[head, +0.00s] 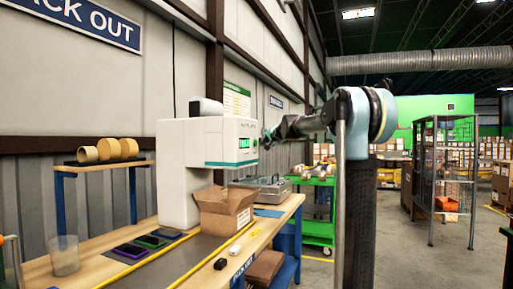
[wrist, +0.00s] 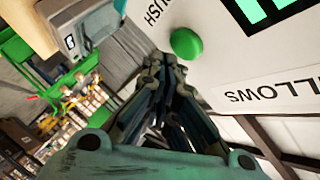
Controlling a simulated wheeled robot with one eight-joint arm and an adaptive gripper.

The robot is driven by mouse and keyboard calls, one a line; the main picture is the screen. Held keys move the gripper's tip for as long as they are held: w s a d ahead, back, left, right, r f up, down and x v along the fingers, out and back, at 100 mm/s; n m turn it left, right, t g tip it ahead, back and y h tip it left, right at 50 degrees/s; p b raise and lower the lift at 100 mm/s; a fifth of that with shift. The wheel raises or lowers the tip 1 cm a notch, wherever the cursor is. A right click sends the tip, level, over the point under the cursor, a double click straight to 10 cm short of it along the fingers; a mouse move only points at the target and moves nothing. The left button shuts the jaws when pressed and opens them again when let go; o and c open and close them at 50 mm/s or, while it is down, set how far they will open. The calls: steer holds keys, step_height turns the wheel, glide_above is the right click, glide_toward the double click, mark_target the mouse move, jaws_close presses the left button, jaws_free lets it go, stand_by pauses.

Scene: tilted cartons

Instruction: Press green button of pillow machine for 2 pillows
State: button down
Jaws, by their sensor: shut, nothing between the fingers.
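The pillow machine (head: 183,165) is a white unit standing on the workbench, with its head jutting to the right. In the wrist view its white front panel (wrist: 225,75) fills the upper right, with a round green button (wrist: 186,43), part of a green display and upside-down lettering. My gripper (wrist: 160,62) is shut and empty, its fingertips just below the button in the picture. I cannot tell whether they touch it. In the head view my gripper (head: 268,136) is at the right front face of the machine, and the button is hidden there.
An open cardboard carton (head: 224,211) stands on the workbench (head: 102,268) under the machine's head. Coloured pads, a clear cup (head: 64,256) and a small black object lie nearby. A green cart (head: 318,225) and a metal shelf rack (head: 444,180) stand to the right.

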steer(key=shift+a, duration=0.1)
steer(key=shift+w+a+r, duration=0.1)
steer(key=shift+a, duration=0.15)
steer(key=shift+w+a, duration=0.15)
steer(key=shift+a, duration=0.35)
stand_by(0.9)
steer(key=shift+d, duration=0.15)
steer(key=shift+s+d, duration=0.35)
steer(key=shift+d, duration=0.4)
steer(key=d, duration=0.1)
steer(key=s+d, duration=0.1)
steer(key=d, duration=0.2)
steer(key=shift+s+d, duration=0.3)
steer(key=shift+s, duration=0.05)
stand_by(0.4)
stand_by(2.0)
